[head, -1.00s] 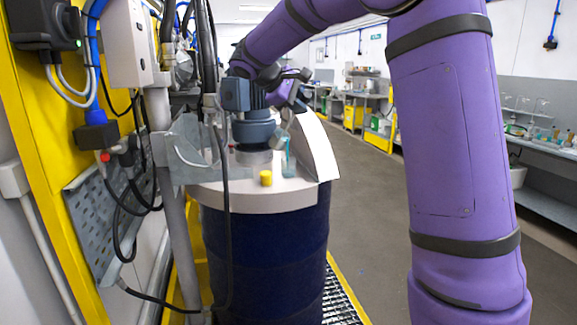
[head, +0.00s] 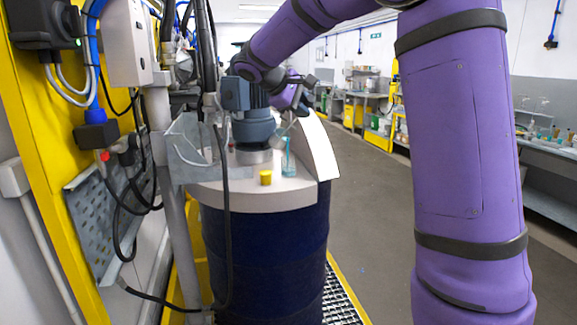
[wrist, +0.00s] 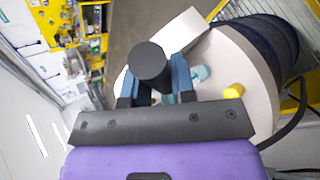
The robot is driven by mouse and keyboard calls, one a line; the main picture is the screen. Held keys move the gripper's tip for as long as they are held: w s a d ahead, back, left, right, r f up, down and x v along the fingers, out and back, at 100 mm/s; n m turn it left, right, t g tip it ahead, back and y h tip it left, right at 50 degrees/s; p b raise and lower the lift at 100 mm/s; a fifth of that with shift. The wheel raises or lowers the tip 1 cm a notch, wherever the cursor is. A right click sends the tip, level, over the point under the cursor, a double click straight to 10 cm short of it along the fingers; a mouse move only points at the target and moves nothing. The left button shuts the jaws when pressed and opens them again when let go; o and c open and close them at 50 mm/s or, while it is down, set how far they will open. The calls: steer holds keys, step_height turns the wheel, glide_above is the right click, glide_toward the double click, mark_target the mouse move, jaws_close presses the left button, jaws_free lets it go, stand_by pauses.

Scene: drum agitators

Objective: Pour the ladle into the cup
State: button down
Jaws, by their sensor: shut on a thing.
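My gripper (wrist: 155,84) is shut on a thick black cylindrical handle (wrist: 150,60), which I take for the ladle's, in the wrist view. The handle hides much of what lies beyond it, and the ladle's bowl cannot be made out. In the head view my gripper (head: 298,108) is small, above the right part of the drum lid. A clear teal-tinted cup (head: 289,166) stands on the lid just below it. The cup also shows in the wrist view (wrist: 201,73), close past the right finger. I cannot tell whether liquid is flowing.
A small yellow object (head: 266,178) stands left of the cup on the white lid (head: 255,198) of a dark blue drum (head: 265,255). A grey-blue motor (head: 246,108) rises behind them. A raised white cover (head: 318,150) borders the lid's right side. Cables hang at left.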

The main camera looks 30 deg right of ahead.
steer(key=shift+s+d+f+m+t+p, duration=0.2)
steer(key=shift+s+f, duration=0.25)
steer(key=shift+f, duration=0.3)
steer(key=shift+s+d+f+m+t+p, duration=0.1)
steer(key=shift+s+f+m+t+p, duration=0.1)
steer(key=shift+s+f, duration=0.4)
stand_by(0.6)
steer(key=w+a+r+n+g+h+b, duration=0.1)
steer(key=w+a+r+n+g+b, duration=0.1)
steer(key=w+r, duration=0.3)
steer(key=w+a+r+n+g+h+b, duration=0.1)
steer(key=w+a+r+n+g+h, duration=0.1)
steer(key=w+r, duration=0.3)
steer(key=shift+w+a+n+g+b, duration=0.35)
steer(key=shift+w+g, duration=0.55)
steer(key=shift+w, duration=1.2)
steer(key=shift+r, duration=0.1)
